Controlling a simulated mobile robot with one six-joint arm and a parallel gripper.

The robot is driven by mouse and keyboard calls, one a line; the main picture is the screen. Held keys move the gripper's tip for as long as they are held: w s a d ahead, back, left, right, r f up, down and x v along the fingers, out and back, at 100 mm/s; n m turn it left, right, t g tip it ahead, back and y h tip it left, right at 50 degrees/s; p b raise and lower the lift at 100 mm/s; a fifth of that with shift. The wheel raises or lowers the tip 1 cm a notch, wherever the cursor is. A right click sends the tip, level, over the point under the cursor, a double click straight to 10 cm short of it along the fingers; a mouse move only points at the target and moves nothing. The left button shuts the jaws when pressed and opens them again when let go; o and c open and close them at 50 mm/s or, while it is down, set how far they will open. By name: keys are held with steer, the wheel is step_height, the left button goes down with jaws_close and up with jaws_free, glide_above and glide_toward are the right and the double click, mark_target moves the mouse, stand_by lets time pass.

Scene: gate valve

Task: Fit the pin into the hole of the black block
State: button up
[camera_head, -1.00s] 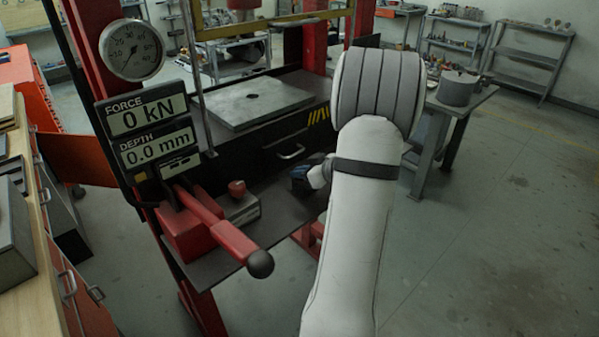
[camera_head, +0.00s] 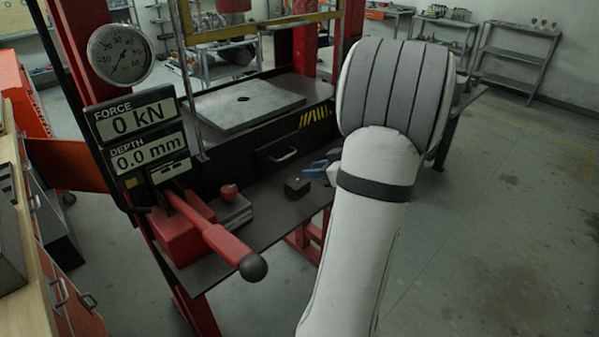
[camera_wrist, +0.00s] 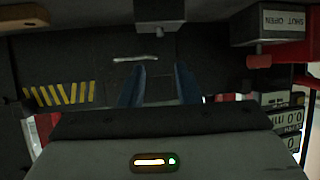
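The black block (camera_head: 297,188) sits on the dark shelf of the press, in front of the drawer. It also shows at the top of the wrist view (camera_wrist: 159,10), which looks upside down. A small pale metal piece, probably the pin (camera_wrist: 159,29), sticks out from the block's top; how deep it sits cannot be told. My gripper (camera_head: 318,170) is just behind and right of the block in the head view, apart from it. In the wrist view its blue fingers (camera_wrist: 161,88) are spread with nothing seen held between them.
A grey box with a red knob (camera_head: 229,192) and a red lever with a black ball (camera_head: 253,267) stand left of the block. The drawer handle (camera_head: 284,155) and grey press plate (camera_head: 246,104) are behind. Displays read 0 kN and 0.0 mm.

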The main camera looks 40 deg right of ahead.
steer(key=shift+v, duration=1.8)
